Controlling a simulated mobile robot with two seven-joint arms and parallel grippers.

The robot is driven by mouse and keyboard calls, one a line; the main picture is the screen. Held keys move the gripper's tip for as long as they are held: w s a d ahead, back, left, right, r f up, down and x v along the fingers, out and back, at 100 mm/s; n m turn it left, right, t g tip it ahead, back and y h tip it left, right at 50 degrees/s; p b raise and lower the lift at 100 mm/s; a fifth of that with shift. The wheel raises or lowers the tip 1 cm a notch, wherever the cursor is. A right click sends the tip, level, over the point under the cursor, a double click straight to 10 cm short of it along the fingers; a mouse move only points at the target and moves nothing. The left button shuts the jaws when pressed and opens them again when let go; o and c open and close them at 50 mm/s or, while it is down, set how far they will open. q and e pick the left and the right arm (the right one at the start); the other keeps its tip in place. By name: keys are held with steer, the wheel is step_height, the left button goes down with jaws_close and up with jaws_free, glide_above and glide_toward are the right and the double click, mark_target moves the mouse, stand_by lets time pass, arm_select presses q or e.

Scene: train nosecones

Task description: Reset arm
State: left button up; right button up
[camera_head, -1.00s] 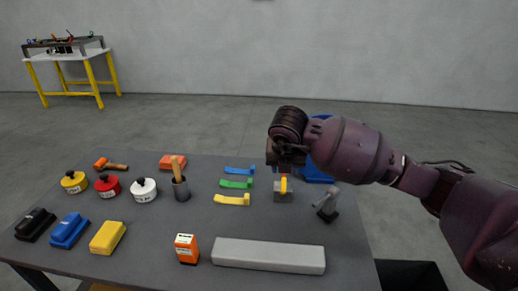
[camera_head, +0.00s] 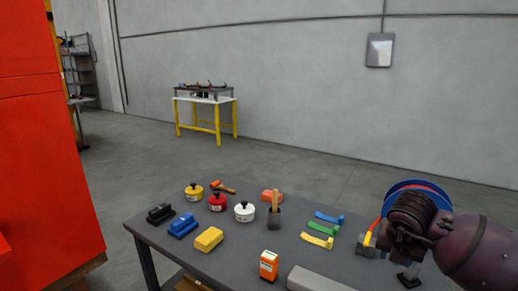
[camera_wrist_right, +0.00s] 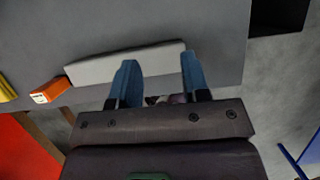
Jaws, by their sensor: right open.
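My right arm comes in from the right in the head view. Its gripper (camera_head: 388,240) is above the right part of the dark table (camera_head: 215,266); the fingers are hard to make out there. In the right wrist view the two blue fingers (camera_wrist_right: 160,78) stand wide apart with nothing held between them. A long light grey bar (camera_wrist_right: 125,62) lies on the table beyond the fingertips; it also shows in the head view (camera_head: 312,281). My left gripper is not in view.
An orange-white box (camera_head: 268,266), green strip (camera_head: 324,228), white pot (camera_head: 244,212) and yellow block (camera_head: 208,239) lie on the table. A blue round thing (camera_head: 402,191) is partly behind my arm. A tall red block (camera_head: 45,150) stands left; the floor behind is open.

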steer(key=s+a+f+n+y, duration=0.2)
steer(key=s+a+y, duration=0.1)
steer(key=a+y, duration=0.3)
steer(key=s+a+f+n+y, duration=0.1)
steer(key=s+a+y, duration=0.2)
steer(key=a, duration=0.5)
steer(key=s+a+r+m+t+y, duration=0.45)
steer(key=a+r+t+y, duration=0.2)
steer(key=r+y, duration=0.35)
steer(key=w+d+m+t+h, duration=0.1)
steer(key=d+m+t+h, duration=0.65)
steer(key=m+t, duration=0.4)
steer(key=s+d+f+m+g+h, duration=0.35)
steer(key=d+f+m+h, duration=0.45)
steer(key=m+h, duration=0.45)
steer(key=s+d+f+m+g+y, duration=0.1)
steer(key=s+f+m+g, duration=0.1)
steer(key=s+f+g, duration=0.6)
steer(key=s+f+m+g+y, duration=0.2)
steer(key=s+f+g, duration=0.45)
steer(key=s, duration=0.45)
steer(key=w+f+t, duration=0.7)
steer(key=f, duration=0.3)
steer(key=shift+w+n+t, duration=0.15)
steer(key=shift+n+t, duration=0.25)
steer(key=shift+n, duration=0.05)
